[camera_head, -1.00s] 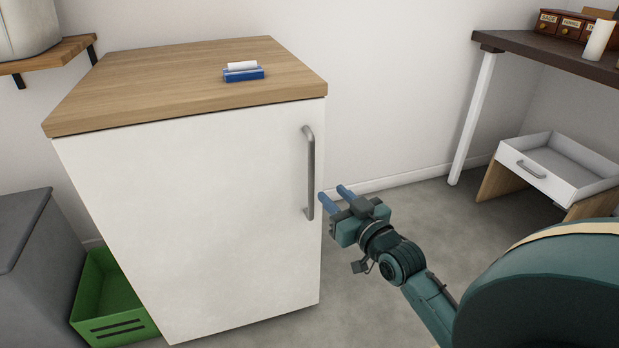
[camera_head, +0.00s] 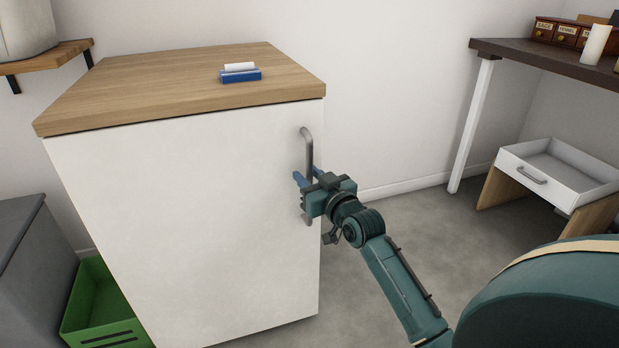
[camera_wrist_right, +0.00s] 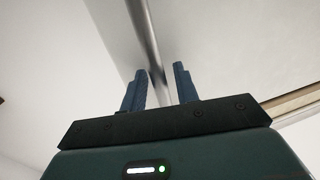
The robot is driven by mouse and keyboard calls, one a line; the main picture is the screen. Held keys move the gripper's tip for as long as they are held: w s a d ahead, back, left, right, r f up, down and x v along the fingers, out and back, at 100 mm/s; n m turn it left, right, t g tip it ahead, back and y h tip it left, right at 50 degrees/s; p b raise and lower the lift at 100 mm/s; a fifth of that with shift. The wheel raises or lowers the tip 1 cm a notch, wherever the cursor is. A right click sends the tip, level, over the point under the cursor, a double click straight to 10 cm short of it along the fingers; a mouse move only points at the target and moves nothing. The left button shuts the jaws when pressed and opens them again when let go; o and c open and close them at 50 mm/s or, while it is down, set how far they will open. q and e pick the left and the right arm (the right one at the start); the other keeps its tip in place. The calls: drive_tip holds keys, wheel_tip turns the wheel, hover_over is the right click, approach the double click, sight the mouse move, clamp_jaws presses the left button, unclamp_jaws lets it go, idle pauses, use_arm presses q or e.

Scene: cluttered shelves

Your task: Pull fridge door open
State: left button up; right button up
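The white fridge door (camera_head: 190,210) faces me and is shut under a wooden top. Its vertical grey metal handle (camera_head: 308,150) is near the door's right edge. My right gripper (camera_head: 306,177) is at the handle's lower half, with its blue fingertips open. In the right wrist view the handle (camera_wrist_right: 146,45) runs down between the two open fingers (camera_wrist_right: 158,90), with a gap visible on the right side. Whether a finger touches the handle I cannot tell. My left gripper is not in view.
A blue and white item (camera_head: 240,73) lies on the fridge's wooden top (camera_head: 170,85). A green crate (camera_head: 100,310) and a grey cabinet (camera_head: 30,260) stand at left. A dark desk (camera_head: 560,60) and an open drawer (camera_head: 565,175) are at right. Floor right of the fridge is clear.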

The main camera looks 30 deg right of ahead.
clamp_jaws()
drive_tip(key=shift+s, duration=0.15)
idle(0.4)
